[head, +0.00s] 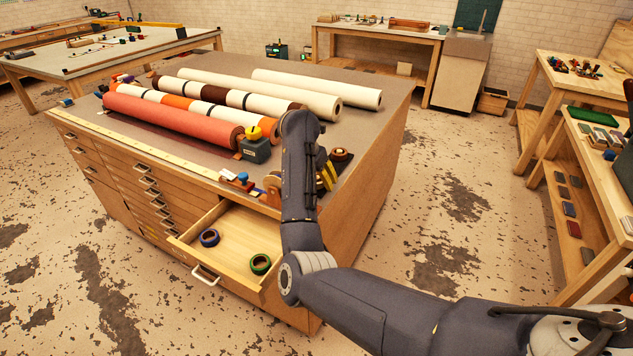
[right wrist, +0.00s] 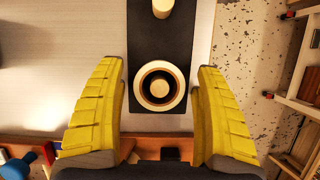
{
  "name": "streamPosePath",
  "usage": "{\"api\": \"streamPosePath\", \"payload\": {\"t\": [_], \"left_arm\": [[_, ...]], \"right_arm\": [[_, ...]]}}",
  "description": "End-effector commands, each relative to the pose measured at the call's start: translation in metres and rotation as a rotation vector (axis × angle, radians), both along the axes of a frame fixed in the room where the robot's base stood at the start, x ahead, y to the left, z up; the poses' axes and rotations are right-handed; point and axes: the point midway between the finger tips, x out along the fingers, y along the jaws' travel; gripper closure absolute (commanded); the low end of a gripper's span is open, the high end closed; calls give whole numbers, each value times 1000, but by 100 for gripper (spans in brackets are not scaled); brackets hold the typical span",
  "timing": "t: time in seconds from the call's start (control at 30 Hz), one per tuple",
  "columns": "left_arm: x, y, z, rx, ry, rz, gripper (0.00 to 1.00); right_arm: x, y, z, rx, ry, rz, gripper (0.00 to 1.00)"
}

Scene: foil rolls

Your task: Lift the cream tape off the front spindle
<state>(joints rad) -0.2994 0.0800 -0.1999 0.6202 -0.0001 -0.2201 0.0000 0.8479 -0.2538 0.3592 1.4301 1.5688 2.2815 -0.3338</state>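In the right wrist view, the cream tape (right wrist: 160,107) is a pale ring with a dark inner band, seated around the front spindle (right wrist: 160,88) on a black base (right wrist: 183,40). A second, bare-looking pale spindle (right wrist: 162,8) stands farther along the base. My right gripper (right wrist: 162,75) is open, its yellow fingers apart on either side of the tape in the picture, with visible gaps. In the head view, my right gripper (head: 327,177) is over the cabinet's front right corner, and the arm hides the cream tape. My left gripper is out of view.
The open drawer (head: 232,222) below holds a blue tape (head: 209,238) and a green tape (head: 260,264). Several long rolls, including a red one (head: 170,121), lie left of my arm. A grey-green block with a yellow top (head: 256,148) stands beside them.

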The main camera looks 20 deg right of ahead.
Motion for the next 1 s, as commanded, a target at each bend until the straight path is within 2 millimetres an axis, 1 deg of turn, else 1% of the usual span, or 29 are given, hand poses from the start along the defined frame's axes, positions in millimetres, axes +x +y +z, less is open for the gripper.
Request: {"api": "streamPosePath", "payload": {"t": [0.03,0.4,0.43,0.77,0.87,1.0], "left_arm": [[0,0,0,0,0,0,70],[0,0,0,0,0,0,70],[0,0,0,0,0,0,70],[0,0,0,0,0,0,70],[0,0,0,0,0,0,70],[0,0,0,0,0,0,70]], "right_arm": [[0,0,0,0,0,0,36],[0,0,0,0,0,0,79],[0,0,0,0,0,0,82],[0,0,2,1,-1,0,82],[0,1,7,1,-2,1,82],[1,1,21,2,-3,1,82]]}}
